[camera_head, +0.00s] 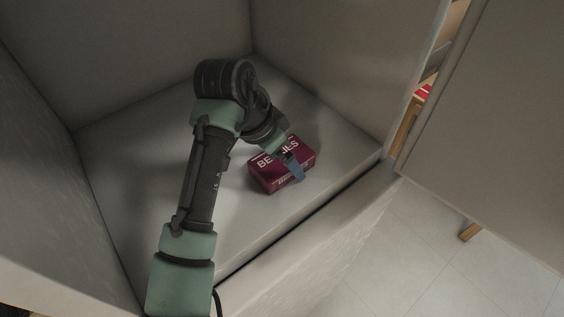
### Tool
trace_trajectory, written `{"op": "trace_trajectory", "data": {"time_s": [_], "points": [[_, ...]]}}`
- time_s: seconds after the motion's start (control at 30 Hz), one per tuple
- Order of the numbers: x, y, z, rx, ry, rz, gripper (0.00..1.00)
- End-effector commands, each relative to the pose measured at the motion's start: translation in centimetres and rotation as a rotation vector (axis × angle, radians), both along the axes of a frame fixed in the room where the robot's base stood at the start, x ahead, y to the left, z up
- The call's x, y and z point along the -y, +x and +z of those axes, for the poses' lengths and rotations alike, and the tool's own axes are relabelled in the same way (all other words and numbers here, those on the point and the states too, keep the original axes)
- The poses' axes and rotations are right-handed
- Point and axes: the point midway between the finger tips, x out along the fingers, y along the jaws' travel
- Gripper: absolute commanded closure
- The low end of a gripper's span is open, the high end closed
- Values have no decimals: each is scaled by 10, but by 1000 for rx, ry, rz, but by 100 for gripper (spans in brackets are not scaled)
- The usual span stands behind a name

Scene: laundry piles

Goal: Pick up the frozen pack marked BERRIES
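The frozen pack (266,180) is a dark red box with white lettering, lying on the floor of a pale grey compartment. The middle of its marking is covered by my gripper; "BE" and "ES" or similar letters show. My gripper (293,170) is over the pack, with a blue-grey finger against or in front of its near right side. The other finger is hard to make out. I cannot tell whether the fingers are closed on the pack or only around it.
The compartment floor (130,160) is otherwise bare, with walls at left, back and right. A raised front edge (320,225) runs along the opening. An open door panel (490,130) stands at the right, above a tiled floor (410,260).

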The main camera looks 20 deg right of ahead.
Motion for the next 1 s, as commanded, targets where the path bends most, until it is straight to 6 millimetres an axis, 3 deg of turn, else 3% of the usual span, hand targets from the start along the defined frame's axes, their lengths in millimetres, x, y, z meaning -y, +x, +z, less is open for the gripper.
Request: {"op": "trace_trajectory", "data": {"time_s": [0.7, 1.0], "points": [[0, 0, -5, 0, 0, 0, 0], [0, 0, -5, 0, 0, 0, 54]]}}
